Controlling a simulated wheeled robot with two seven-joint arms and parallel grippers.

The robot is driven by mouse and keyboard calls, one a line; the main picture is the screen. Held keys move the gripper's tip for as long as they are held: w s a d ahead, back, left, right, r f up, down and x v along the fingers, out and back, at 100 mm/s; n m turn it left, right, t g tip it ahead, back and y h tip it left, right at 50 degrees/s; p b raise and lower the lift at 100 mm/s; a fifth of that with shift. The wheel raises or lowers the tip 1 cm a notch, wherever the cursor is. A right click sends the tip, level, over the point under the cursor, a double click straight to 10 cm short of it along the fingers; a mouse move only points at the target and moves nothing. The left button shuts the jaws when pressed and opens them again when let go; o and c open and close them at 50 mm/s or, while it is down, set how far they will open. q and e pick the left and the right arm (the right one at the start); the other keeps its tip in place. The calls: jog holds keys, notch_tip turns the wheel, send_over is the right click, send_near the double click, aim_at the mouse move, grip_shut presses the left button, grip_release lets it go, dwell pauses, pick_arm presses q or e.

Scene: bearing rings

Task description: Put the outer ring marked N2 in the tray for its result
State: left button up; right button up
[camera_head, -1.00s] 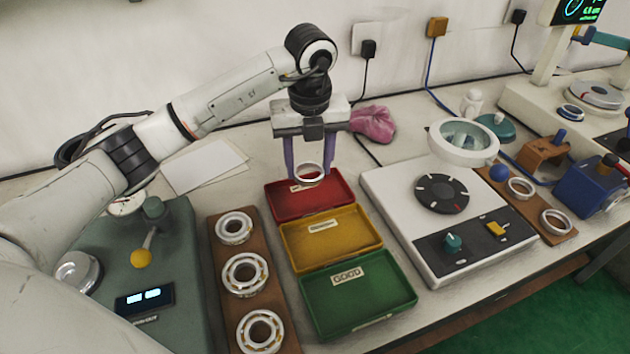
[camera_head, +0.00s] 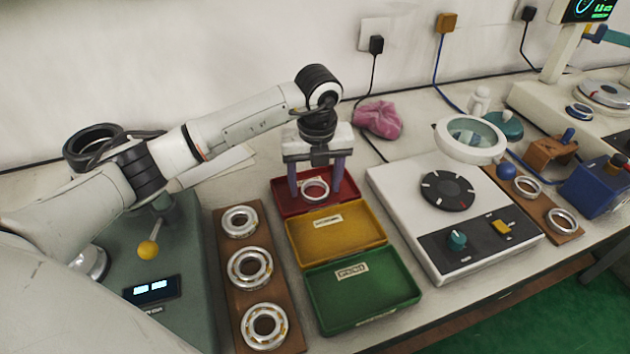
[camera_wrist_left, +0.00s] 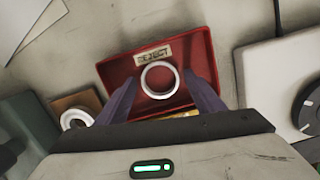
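A pale outer ring (camera_head: 315,189) is at the red tray (camera_head: 283,204), between the fingers of my left gripper (camera_head: 317,187). The wrist view shows the ring (camera_wrist_left: 145,88) over the red tray's floor, below a label (camera_wrist_left: 154,56) reading REJECT. My left gripper (camera_wrist_left: 160,78) is open there, with a gap between each finger and the ring. No mark on the ring is readable. The yellow tray (camera_head: 357,238) and green tray (camera_head: 383,292) are empty, in front of the red one. My right gripper is not in view.
A brown board (camera_head: 226,276) with several bearings stands left of the trays. A white device with a dark dial (camera_head: 446,189) and a magnifier (camera_head: 470,140) is on the right. A pink cloth (camera_head: 378,120) lies behind the trays.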

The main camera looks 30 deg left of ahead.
pick_arm(q)
notch_tip(320, 180, up, 12)
jog(key=s, duration=0.1)
jog(key=shift+d+r, duration=0.15)
jog(key=shift+d, duration=0.3)
dwell(0.6)
